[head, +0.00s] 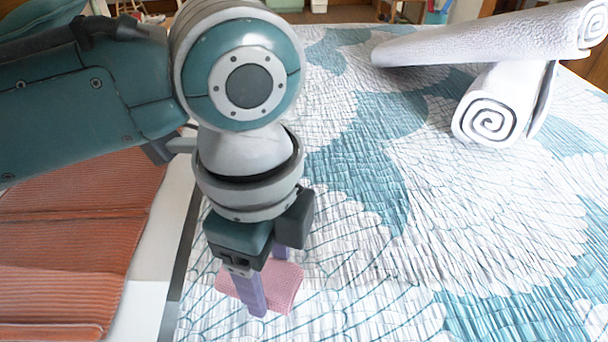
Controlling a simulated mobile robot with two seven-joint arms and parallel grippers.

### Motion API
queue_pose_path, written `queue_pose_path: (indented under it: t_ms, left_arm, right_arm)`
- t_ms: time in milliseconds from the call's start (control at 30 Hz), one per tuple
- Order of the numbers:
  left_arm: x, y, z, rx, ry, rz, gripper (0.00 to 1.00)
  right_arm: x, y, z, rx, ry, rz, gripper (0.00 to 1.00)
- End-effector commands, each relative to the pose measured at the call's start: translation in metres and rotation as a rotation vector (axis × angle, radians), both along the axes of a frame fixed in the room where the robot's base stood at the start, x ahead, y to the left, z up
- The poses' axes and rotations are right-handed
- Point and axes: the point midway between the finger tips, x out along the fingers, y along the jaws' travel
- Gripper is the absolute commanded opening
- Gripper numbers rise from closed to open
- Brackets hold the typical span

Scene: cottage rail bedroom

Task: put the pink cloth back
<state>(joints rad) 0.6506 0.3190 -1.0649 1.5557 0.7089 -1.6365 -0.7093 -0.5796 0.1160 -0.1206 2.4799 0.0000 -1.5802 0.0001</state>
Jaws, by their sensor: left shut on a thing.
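The pink cloth (285,287) is a small folded piece at the lower middle of the head view, over the near left part of the patterned bedspread. My left gripper (268,285) points down at it, with its purple fingers on either side of the cloth, and is shut on it. I cannot tell whether the cloth touches the bedspread. Part of the cloth is hidden behind the near finger. My right gripper is not in view.
The bed (400,230) has a teal and white bedspread, mostly clear in the middle and right. Two rolled white towels (490,118) lie at its back right, one resting on the other. An orange striped textile (75,235) lies at the left, beyond the bed's edge.

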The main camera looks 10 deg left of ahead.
Motion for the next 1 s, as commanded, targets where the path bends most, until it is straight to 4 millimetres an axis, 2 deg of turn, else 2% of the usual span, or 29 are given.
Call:
queue_pose_path:
  t_ms: [167, 400, 800, 833, 1000]
  left_arm:
    - [0.000, 0.000, -0.014, 0.000, -0.001, 0.000, 0.22]
    - [0.000, 0.000, -0.050, 0.001, 0.001, 0.000, 0.22]
    - [0.000, 0.000, -0.054, 0.000, -0.001, 0.000, 0.22]
    - [0.000, 0.000, -0.054, 0.000, -0.001, 0.000, 0.70]
    - [0.000, 0.000, -0.053, 0.000, -0.001, 0.000, 0.89]
  right_arm:
    - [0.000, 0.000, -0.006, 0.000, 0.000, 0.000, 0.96]
    - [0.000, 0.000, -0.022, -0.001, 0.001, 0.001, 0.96]
    - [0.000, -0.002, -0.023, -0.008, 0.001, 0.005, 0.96]
    - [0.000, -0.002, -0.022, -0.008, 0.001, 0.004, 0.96]
    - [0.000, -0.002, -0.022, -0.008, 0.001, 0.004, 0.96]
